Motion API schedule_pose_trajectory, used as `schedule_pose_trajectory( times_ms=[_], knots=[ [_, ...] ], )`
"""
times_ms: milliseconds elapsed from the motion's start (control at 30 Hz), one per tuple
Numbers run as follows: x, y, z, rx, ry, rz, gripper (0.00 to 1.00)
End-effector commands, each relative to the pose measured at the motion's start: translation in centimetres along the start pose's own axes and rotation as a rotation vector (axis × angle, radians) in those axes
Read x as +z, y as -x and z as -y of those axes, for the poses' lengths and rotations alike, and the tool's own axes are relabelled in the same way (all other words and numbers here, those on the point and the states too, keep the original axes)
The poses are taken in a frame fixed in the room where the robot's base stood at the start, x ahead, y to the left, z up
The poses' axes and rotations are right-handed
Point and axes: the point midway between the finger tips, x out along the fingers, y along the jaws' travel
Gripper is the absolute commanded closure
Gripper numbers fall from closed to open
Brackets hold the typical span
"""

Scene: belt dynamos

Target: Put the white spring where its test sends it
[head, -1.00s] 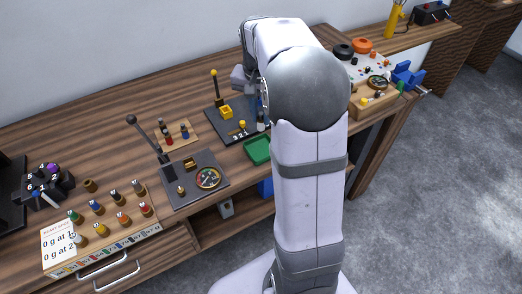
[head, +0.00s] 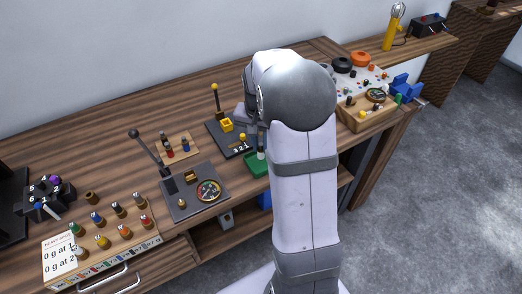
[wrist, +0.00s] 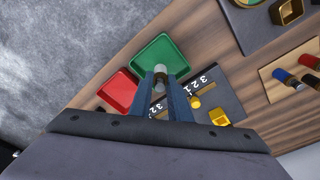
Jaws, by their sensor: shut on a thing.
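My gripper (wrist: 162,82) is shut on the white spring (wrist: 160,69), a small pale cylinder between the fingertips. In the head view the spring (head: 261,153) hangs below my gripper, over or just inside the green tray (head: 254,168). In the wrist view it overlaps the near edge of the green tray (wrist: 158,48); its exact height is unclear. A red tray (wrist: 116,92) lies beside the green one. The dark tester (head: 218,139) has a lever, a yellow cup (head: 226,125) and a 3 2 1 scale. My arm hides part of this area.
A grey plate with a lever and dial (head: 194,192) stands left of the green tray. A small wooden stand (head: 178,148) holds red and blue parts behind it. A rack of several coloured springs (head: 110,238) is at the front left.

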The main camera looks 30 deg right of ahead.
Motion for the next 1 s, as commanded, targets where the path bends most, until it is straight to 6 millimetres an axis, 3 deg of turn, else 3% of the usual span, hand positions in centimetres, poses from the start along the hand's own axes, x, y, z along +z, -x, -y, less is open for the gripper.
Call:
schedule_pose_trajectory(
  times_ms=[267,700,733,800,1000],
  knots=[
    [0.4,-2.8,-0.1,0.002,0.001,0.003,1.00],
    [0.5,-3.4,0.0,0.001,0.000,0.001,1.00],
    [0.5,-3.4,0.0,0.001,0.000,0.001,0.79],
    [0.5,-3.3,0.0,0.001,0.000,0.001,0.65],
    [0.5,-3.3,0.0,0.001,0.000,0.001,0.65]
  ],
)
